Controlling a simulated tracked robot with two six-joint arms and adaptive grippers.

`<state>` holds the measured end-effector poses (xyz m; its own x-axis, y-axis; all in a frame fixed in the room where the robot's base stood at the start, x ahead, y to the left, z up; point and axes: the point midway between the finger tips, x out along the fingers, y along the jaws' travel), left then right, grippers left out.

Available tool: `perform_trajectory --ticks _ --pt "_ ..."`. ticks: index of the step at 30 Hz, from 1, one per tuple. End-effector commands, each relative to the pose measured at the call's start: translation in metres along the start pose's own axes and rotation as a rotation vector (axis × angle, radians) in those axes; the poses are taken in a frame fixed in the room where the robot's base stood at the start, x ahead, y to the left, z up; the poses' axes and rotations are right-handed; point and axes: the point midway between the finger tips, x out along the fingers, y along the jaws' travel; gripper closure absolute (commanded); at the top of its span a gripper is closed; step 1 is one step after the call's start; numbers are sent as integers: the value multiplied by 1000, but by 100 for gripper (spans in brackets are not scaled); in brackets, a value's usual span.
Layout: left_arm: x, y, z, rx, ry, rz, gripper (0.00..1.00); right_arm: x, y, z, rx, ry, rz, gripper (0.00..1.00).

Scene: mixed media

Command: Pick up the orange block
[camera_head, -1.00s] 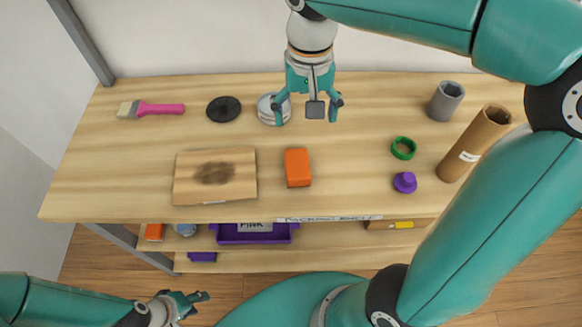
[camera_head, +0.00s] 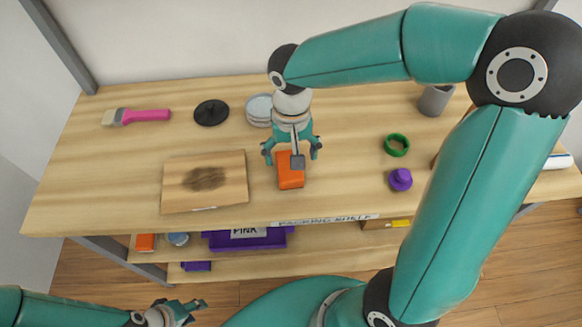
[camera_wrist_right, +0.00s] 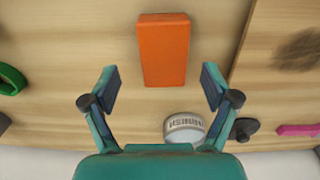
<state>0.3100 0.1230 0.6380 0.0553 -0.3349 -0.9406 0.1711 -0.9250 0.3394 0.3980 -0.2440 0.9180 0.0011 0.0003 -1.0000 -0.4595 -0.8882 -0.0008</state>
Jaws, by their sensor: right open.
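The orange block (camera_head: 291,177) lies on the wooden top shelf, right of a brown board. In the right wrist view the whole orange block (camera_wrist_right: 163,50) shows, ahead of the fingertips and roughly centred between them. My right gripper (camera_head: 291,153) is open and empty, over the far end of the block, with a finger to each side. In the wrist view both fingers of the right gripper (camera_wrist_right: 160,82) are spread wider than the block and do not touch it. My left gripper (camera_head: 185,308) is low at the bottom left, away from the shelf; its jaw opening is unclear.
The stained board (camera_head: 230,192) lies left of the block. Behind are a pink-handled brush (camera_head: 145,116), black disc (camera_head: 211,112) and round tin (camera_head: 258,108). A green ring (camera_head: 397,145), purple knob (camera_head: 400,180) and grey cup (camera_head: 434,101) stand right. A purple bin (camera_head: 265,240) is below.

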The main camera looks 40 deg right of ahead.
Motion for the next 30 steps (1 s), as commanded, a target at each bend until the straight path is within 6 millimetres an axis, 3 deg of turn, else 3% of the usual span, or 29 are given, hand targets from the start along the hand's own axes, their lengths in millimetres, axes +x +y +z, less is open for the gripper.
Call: perform_trajectory --ticks 10,19,30 --pt "-3 1 0 0 0 0 60 44 -4 3 -1 -5 2 14" --pt "-3 1 0 0 0 0 60 49 -4 2 -1 -2 0 14" --pt "-3 1 0 0 0 0 60 49 -5 2 -2 -2 0 74"
